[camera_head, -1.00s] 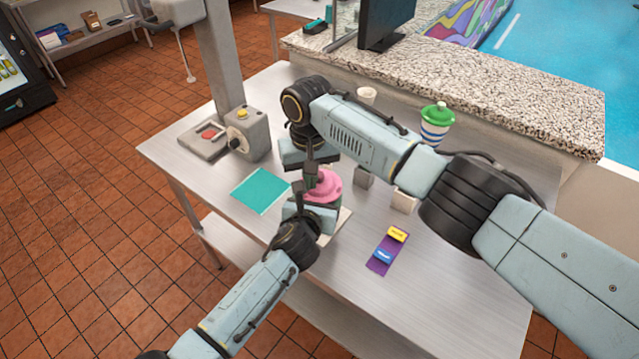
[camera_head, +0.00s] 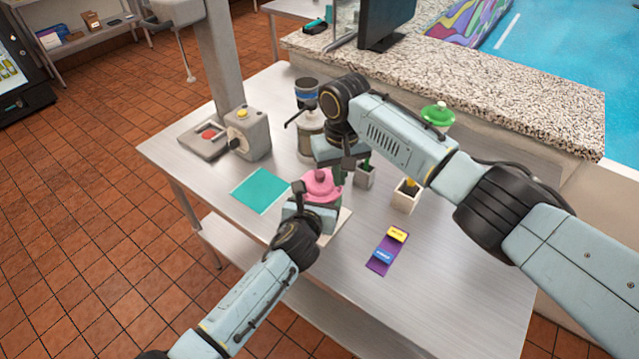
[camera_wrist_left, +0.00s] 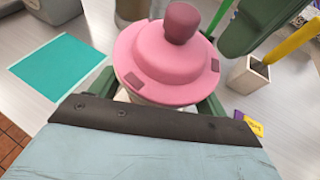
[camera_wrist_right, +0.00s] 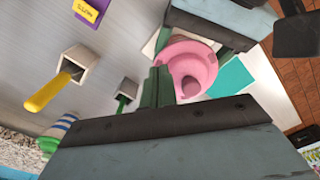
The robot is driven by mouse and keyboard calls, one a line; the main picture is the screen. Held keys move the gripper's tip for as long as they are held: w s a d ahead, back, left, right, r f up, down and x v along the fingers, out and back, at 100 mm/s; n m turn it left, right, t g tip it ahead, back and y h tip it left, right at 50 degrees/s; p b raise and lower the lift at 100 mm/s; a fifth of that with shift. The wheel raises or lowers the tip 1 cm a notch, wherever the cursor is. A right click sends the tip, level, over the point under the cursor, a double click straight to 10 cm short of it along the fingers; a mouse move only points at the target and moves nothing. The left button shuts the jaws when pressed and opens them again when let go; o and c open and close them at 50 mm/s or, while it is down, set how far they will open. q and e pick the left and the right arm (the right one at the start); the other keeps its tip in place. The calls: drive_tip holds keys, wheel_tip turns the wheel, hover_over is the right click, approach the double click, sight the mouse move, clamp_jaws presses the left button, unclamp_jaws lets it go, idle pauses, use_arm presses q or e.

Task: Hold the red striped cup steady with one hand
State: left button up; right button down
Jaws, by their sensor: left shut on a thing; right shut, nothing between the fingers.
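A cup with a pink lid and knob (camera_head: 321,186) stands upright on the metal table, its body mostly hidden, so no red stripes show. My left gripper (camera_head: 316,203) is shut around the cup just below the lid. In the left wrist view, the pink lid (camera_wrist_left: 165,60) sits between the green fingers, with a little white cup wall below. My right gripper (camera_head: 342,172) is shut and empty, just right of and above the lid. The right wrist view shows the pink lid (camera_wrist_right: 188,68) beyond the right fingers.
Two small holders (camera_head: 405,197) (camera_head: 364,178) with a yellow and a green stick are at right. A green-lidded cup (camera_head: 437,116) is behind my right arm. A teal mat (camera_head: 259,190) lies left; a purple card (camera_head: 386,255) lies right.

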drive_tip(key=shift+f, duration=0.1)
idle(0.3)
drive_tip(key=shift+f, duration=0.8)
drive_tip(key=shift+s+f, duration=0.1)
drive_tip(key=shift+f, duration=0.4)
idle(2.1)
drive_tip(key=shift+r, duration=0.15)
drive_tip(key=shift+r, duration=1.05)
drive_tip(key=shift+f, duration=0.2)
drive_tip(key=shift+f, duration=0.75)
drive_tip(key=shift+f, duration=0.2)
idle(0.6)
drive_tip(key=shift+r, duration=1.15)
